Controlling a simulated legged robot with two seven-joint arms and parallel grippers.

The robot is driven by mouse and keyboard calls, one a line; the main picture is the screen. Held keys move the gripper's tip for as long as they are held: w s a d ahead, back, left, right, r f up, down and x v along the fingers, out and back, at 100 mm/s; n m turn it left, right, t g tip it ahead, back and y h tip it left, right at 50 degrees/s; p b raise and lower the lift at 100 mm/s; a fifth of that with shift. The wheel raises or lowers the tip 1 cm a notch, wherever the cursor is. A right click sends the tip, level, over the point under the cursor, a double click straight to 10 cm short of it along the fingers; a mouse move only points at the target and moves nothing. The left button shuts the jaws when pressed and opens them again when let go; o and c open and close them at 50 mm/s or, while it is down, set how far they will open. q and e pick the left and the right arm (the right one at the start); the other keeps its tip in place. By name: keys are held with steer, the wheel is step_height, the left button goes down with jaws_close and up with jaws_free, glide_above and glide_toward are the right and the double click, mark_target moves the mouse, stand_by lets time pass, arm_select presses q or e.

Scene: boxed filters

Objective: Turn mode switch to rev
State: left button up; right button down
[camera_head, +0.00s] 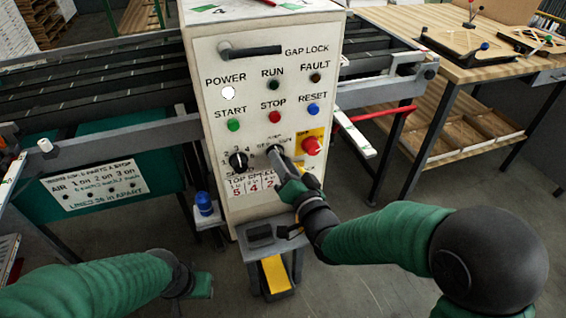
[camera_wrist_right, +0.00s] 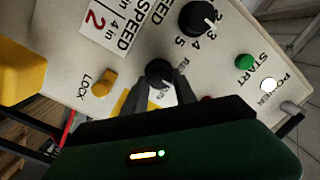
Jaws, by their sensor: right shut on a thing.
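The mode switch is a black rotary knob (camera_head: 274,149) on the lower front of the cream control box, right of the speed knob. In the right wrist view the knob (camera_wrist_right: 157,70) sits between my fingers. My right gripper (camera_head: 279,154) is shut on it; it also shows in the wrist view (camera_wrist_right: 164,84). The gripper and arm cover most of the labels around the knob, so I cannot read its setting. My left gripper (camera_head: 200,286) hangs low at the left, away from the box; its jaws are too unclear to judge.
The control box (camera_head: 215,185) also carries the speed knob (camera_head: 238,161), green start (camera_head: 233,125), red stop (camera_head: 274,116), blue reset (camera_head: 313,109) and a red button on yellow (camera_head: 311,146) close by. The power lamp (camera_head: 228,92) glows white. A workbench (camera_head: 480,70) stands right.

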steer(key=shift+f, duration=0.25)
steer(key=n+b, duration=0.1)
steer(key=n, duration=0.3)
steer(key=n+b, duration=0.2)
steer(key=n, duration=0.2)
steer(key=shift+s+a+f+g+h, duration=0.1)
steer(key=shift+s+a+g+h, duration=0.05)
steer(key=shift+g+h, duration=0.15)
steer(key=shift+n+b, duration=0.3)
steer(key=c, duration=1.4)
jaws_free()
steer(key=shift+c, duration=0.2)
steer(key=o, duration=0.4)
steer(key=shift+o, duration=0.2)
steer(key=shift+r, duration=0.2)
